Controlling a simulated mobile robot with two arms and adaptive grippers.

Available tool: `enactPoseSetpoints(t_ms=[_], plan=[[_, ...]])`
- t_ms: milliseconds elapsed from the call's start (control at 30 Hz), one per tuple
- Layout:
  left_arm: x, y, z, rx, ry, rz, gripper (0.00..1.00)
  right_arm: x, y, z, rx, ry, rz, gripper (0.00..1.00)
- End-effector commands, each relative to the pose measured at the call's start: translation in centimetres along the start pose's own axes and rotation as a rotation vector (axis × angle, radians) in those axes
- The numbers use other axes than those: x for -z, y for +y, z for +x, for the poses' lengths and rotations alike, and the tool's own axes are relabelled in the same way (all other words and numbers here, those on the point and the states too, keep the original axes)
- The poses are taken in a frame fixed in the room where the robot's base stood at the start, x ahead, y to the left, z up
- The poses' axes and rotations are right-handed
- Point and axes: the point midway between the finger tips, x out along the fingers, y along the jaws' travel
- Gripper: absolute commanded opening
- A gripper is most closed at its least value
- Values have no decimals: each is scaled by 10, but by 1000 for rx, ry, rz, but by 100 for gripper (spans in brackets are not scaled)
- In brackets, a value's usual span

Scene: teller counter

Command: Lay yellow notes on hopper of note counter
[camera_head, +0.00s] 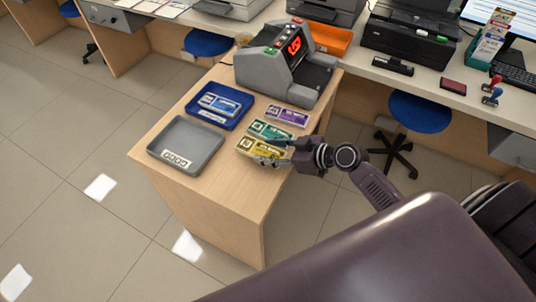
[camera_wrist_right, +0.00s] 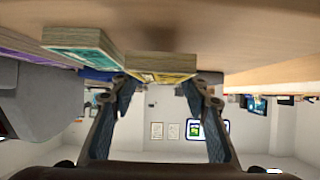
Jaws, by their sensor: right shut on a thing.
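The yellow notes (camera_head: 256,148) are a flat banded bundle at the front of a row of bundles on the wooden table. My right gripper (camera_head: 273,153) is shut on them from the right. In the right wrist view, which is upside down, the yellow notes (camera_wrist_right: 161,66) sit between the two fingertips of my right gripper (camera_wrist_right: 160,82). They look at or very near the table top. The grey note counter (camera_head: 262,72) stands at the table's back, with a lit red display and a dark sloped part on its right. My left gripper is not in view.
Green notes (camera_head: 268,131) lie just behind the yellow ones, with purple notes (camera_head: 288,115) farther back. A blue tray (camera_head: 237,119) holds blue notes; a grey tray (camera_head: 208,160) looks empty but for a label. An orange tray (camera_head: 328,40) stands behind the counter.

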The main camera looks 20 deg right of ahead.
Motion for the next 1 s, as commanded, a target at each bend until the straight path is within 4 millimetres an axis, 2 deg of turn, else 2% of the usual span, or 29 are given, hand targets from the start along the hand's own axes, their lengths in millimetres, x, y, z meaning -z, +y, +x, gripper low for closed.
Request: enactPoseSetpoints(t_ms=[67,167,567,600,700,767,1000], plan=[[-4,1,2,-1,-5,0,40,-12,0,7,0,0,4,15],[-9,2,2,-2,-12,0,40,-19,0,11,-1,1,2,15],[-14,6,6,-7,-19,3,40,-23,0,13,-1,1,-1,15],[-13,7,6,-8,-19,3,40,-23,0,13,-1,0,-1,44],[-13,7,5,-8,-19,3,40,-22,0,12,-1,0,0,55],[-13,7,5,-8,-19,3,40,-22,0,12,0,0,0,60],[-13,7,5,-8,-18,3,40,-22,0,12,0,0,0,60]])
